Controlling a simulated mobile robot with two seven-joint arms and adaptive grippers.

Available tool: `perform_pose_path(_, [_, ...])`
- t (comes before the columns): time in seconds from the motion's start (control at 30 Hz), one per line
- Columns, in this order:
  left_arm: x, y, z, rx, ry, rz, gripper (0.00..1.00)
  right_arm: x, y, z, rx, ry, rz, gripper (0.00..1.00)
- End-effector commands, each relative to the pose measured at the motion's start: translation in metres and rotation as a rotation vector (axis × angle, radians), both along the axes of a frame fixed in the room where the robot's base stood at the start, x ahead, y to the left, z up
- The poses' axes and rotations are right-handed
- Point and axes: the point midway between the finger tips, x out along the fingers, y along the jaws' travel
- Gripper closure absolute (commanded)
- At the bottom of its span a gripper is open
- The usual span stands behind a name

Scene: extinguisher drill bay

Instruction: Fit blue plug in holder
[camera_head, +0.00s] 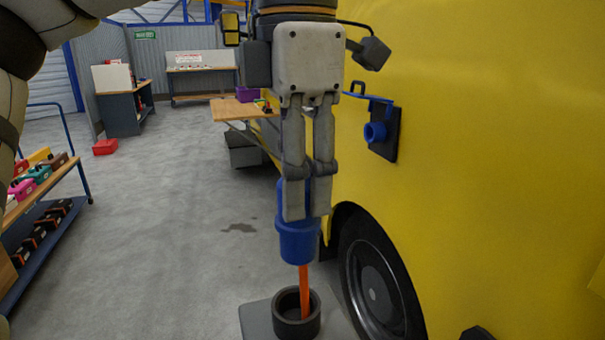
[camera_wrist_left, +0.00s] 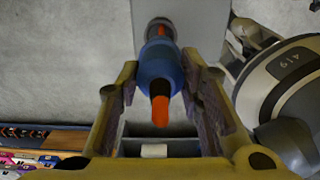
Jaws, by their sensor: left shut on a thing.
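My left gripper (camera_head: 308,212) points down, shut on the blue plug (camera_head: 298,240); in the left wrist view the plug (camera_wrist_left: 160,68) sits between the fingers. The holder is an open cup on a grey plate (camera_head: 256,319), below the plug. In the head view the plug is above the cup and apart from it. The cable's lower end is hidden at the cup.
A yellow vehicle (camera_head: 480,130) with a wheel (camera_head: 372,285) stands close on the right; a blue fitting (camera_head: 376,132) is on its side. A shelf cart (camera_head: 52,232) with coloured boxes is on the left. A wooden table (camera_head: 232,108) stands behind.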

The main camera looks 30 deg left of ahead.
Motion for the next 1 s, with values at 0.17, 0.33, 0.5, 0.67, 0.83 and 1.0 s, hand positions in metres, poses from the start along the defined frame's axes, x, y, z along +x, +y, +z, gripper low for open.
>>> perform_pose_path(0.17, [0.000, 0.001, -0.017, 0.001, 0.002, -0.001, 1.00, 0.000, 0.000, 0.000, 0.000, 0.001, 0.001, 1.00])
perform_pose_path(0.33, [0.000, 0.000, -0.038, 0.001, 0.002, -0.001, 1.00, 0.000, 0.000, 0.000, 0.000, 0.001, 0.001, 1.00])
perform_pose_path(0.5, [0.000, 0.000, -0.051, 0.000, 0.000, 0.000, 1.00, 0.000, 0.000, 0.000, 0.000, 0.000, 0.001, 1.00])
perform_pose_path(0.67, [0.000, 0.000, -0.056, 0.000, 0.000, 0.000, 1.00, 0.000, 0.000, 0.000, 0.000, 0.000, 0.001, 1.00])
perform_pose_path(0.83, [0.000, 0.000, -0.056, -0.001, -0.001, 0.000, 1.00, 0.000, 0.000, 0.000, 0.000, 0.000, 0.000, 1.00])
perform_pose_path(1.0, [0.000, 0.000, -0.056, 0.000, -0.001, 0.000, 1.00, 0.000, 0.000, 0.000, 0.000, 0.000, 0.000, 1.00])
